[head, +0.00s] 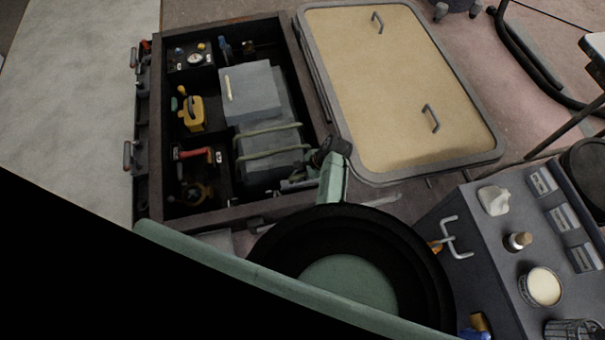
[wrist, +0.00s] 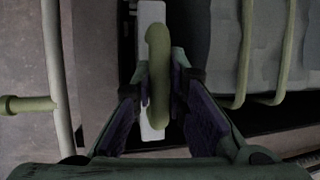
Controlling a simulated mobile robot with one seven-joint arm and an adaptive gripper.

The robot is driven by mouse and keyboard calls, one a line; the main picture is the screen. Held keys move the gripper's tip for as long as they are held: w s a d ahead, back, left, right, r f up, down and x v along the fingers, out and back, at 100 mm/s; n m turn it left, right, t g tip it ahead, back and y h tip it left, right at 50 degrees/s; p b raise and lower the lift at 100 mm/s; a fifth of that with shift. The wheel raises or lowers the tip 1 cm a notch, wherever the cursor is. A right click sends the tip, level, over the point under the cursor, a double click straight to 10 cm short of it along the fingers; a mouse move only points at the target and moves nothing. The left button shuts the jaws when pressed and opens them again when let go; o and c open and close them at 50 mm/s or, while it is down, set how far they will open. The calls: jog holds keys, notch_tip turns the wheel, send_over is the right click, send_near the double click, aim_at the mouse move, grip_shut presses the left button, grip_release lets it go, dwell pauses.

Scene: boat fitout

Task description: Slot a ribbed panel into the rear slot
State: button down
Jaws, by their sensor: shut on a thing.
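My gripper (wrist: 160,88) is shut on an upright olive handle (wrist: 157,58) between its two purple-padded fingers. A narrow white strip (wrist: 152,12) lies behind the handle, seen nearly edge-on. I cannot tell whether it belongs to a ribbed panel. To its right in the wrist view is a grey block (wrist: 221,40) crossed by olive bars (wrist: 245,55). In the head view the grey block (head: 272,150) with its olive bars (head: 268,130) sits inside an open dark box (head: 230,218). My arm hides the held piece there, and I cannot make out the rear slot.
A lighter grey block (head: 255,92) stands further back in the box. Left compartments hold a gauge (head: 194,59), a yellow tool (head: 190,110) and a red-handled part (head: 196,153). A tan hatch (head: 410,90) lies right of the box. A dark bench (head: 490,240) with small items stands lower right.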

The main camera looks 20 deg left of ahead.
jog(key=shift+f+b, duration=0.7)
jog(key=shift+f, duration=0.4)
